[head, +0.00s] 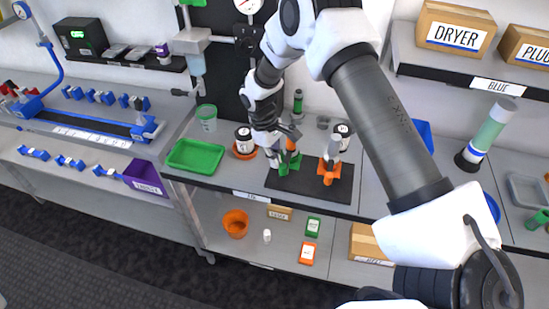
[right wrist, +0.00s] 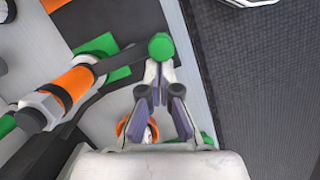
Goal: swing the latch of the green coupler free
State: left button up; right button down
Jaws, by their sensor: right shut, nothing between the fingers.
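The green coupler (head: 289,164) stands on a black mat, with an orange band around its body. In the right wrist view its orange band (right wrist: 72,87) and green base (right wrist: 115,68) show at the left. A dark latch arm (right wrist: 122,59) runs from the body to a round green knob (right wrist: 161,46). My right gripper (right wrist: 158,68) is shut and empty, its fingertips right at the knob's near side; whether they touch it I cannot tell. In the head view my right gripper (head: 273,154) is beside the coupler's left side, partly covering it. My left gripper is not in view.
An orange coupler (head: 330,172) stands to the right on the black mat (head: 312,190). A green tray (head: 195,156) lies to the left, with a jar on an orange dish (head: 244,153) between. The bench's front edge is close. A lower shelf holds an orange bowl (head: 236,223) and boxes.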

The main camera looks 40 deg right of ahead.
aim_at(286, 165)
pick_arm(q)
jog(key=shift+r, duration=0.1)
pick_arm(e)
jog(key=shift+s+n, duration=0.1)
jog(key=shift+n, duration=0.3)
jog(key=n, duration=0.1)
jog(key=s+n+p, duration=0.1)
jog(key=n, duration=0.1)
jog(key=shift+d+h, duration=0.1)
jog(key=shift+h, duration=0.3)
jog(key=n, duration=0.1)
jog(key=s+n+t, duration=0.1)
jog(key=shift+d+n+p, duration=0.25)
jog(key=shift+n+p, duration=0.05)
jog(key=n, duration=0.2)
jog(key=shift+s+d+n+t+h, duration=0.3)
jog(key=shift+s+d+n+h, duration=0.05)
jog(key=shift+s+n+h, duration=0.05)
jog(key=n, duration=0.1)
jog(key=d+n, duration=0.1)
jog(key=n, duration=0.1)
jog(key=shift+s+t, duration=0.3)
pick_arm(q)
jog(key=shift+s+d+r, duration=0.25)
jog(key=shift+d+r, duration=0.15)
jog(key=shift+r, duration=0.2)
pick_arm(e)
jog(key=shift+s+d, duration=0.1)
jog(key=shift+d, duration=0.15)
jog(key=shift+a, duration=0.1)
